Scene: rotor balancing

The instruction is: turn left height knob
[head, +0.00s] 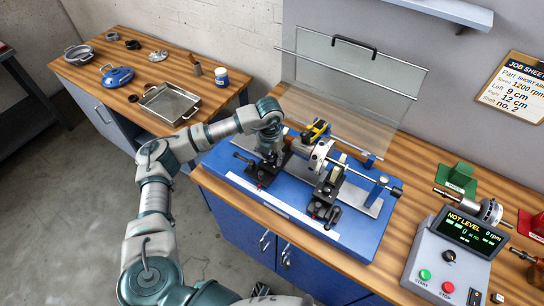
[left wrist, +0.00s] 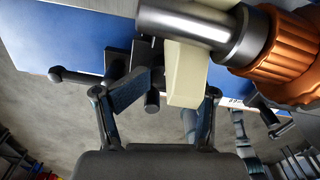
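The balancing machine has a blue base (head: 228,172) on the wooden bench. Its left stand (head: 262,176) is black, with a black lever handle (head: 242,157) at its left. My left gripper (head: 268,152) points down over this stand, and its fingertips are hidden in the head view. In the left wrist view its fingers (left wrist: 172,88) are apart, with a cream block (left wrist: 187,75) and a dark knob-like post (left wrist: 152,100) between them. Contact cannot be told. A ball-ended black lever (left wrist: 72,76) extends left. The left height knob is not clearly identifiable. My right gripper is not in view.
A steel shaft and orange rotor part (left wrist: 285,55) lie close to the gripper. The right stand (head: 326,192) and clear guard (head: 350,80) are nearby. A control box (head: 440,262) reads NOT LEVEL. A metal tray (head: 168,104) sits on the left bench.

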